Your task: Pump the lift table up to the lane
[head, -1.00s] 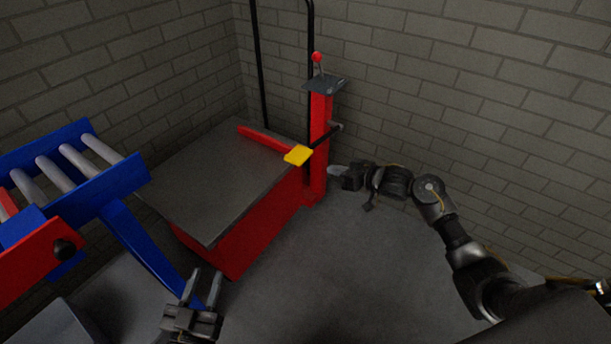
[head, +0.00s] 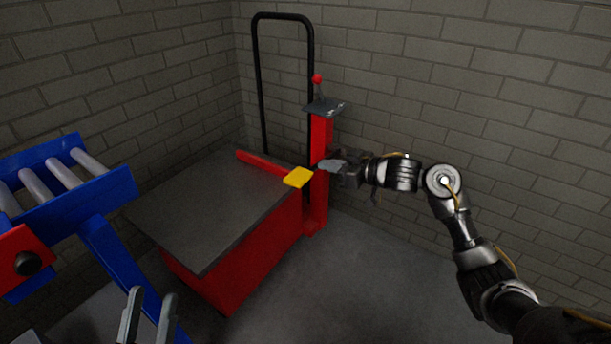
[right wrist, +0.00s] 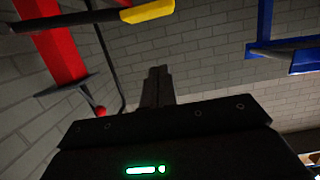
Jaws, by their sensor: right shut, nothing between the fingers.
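The lift table (head: 205,215) has a dark grey top and a red body and stands in the corner, its top roughly level. Its red post (head: 318,190) carries a lever with a red knob (head: 317,78). A yellow pedal (head: 298,177) sits beside the post; it also shows in the right wrist view (right wrist: 148,12) on a black bar. My right gripper (head: 328,167) is shut and empty, just right of the pedal and in front of the post; contact cannot be told. My left gripper (head: 148,315) is open and empty at the bottom edge. The blue roller lane (head: 105,190) is at left.
A black handle frame (head: 283,17) rises behind the table against the brick walls. A red part with a black knob (head: 27,263) sits on the lane's near side. The floor (head: 340,280) right of the table is clear.

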